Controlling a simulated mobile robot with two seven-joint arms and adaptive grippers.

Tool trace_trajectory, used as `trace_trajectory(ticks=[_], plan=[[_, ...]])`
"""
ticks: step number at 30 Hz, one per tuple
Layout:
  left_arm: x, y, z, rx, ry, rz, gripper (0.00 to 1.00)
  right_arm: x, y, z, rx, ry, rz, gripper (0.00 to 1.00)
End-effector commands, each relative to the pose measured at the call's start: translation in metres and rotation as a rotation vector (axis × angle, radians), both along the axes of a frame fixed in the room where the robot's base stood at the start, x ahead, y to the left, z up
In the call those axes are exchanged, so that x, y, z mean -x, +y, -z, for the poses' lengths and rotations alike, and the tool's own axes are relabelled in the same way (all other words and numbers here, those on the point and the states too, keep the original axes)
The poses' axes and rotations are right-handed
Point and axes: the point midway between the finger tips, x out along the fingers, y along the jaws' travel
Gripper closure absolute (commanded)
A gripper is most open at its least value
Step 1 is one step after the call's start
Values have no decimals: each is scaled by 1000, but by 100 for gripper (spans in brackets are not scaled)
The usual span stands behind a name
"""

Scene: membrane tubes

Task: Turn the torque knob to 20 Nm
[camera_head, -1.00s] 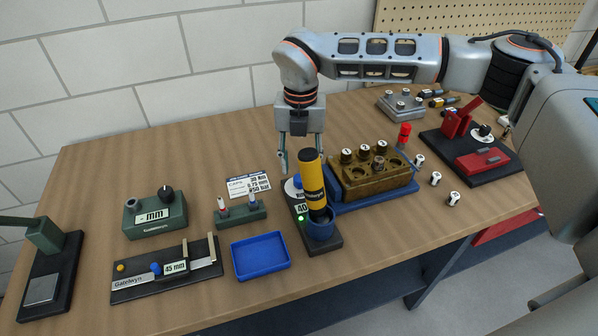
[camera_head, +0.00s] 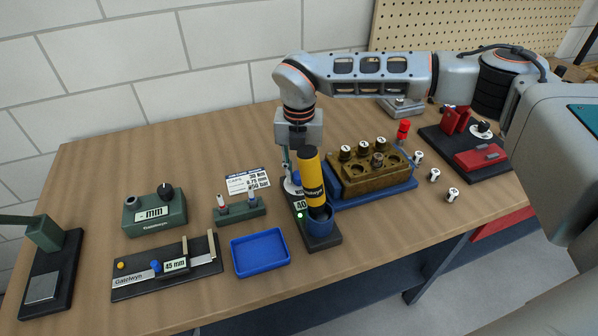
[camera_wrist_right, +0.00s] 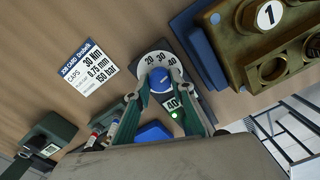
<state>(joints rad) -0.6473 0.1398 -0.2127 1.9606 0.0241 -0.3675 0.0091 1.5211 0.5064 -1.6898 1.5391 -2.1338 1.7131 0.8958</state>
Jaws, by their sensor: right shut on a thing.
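The torque station (camera_head: 322,240) is a dark base with a yellow torque driver (camera_head: 310,178) upright in its blue cup. Its white dial (camera_wrist_right: 153,58), marked 20, 30 and 40, carries a blue knob (camera_wrist_right: 160,84). In the head view the dial (camera_head: 291,187) is mostly hidden behind the driver and my fingers. The small display (camera_wrist_right: 172,103) reads 40, beside a lit green light (camera_wrist_right: 174,114). My right gripper (camera_head: 291,172) points down at the dial. In the wrist view its fingers (camera_wrist_right: 165,95) are on both sides of the blue knob, shut on it. My left gripper is not in view.
A brass block (camera_head: 368,178) with numbered caps sits close on the right in a blue tray (camera_head: 402,189). A job card (camera_head: 248,181), a green stand (camera_head: 240,213) and an empty blue tray (camera_head: 260,252) are to the left. Loose white caps (camera_head: 433,175) lie farther right.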

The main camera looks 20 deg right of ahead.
Motion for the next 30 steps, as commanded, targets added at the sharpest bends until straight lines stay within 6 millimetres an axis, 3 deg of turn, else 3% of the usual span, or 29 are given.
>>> trace_trajectory(ticks=[11,30], plan=[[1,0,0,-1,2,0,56,0,0,-1,0,1,-123,98],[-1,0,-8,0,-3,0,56,0,-1,-1,1,-1,-707,98]])
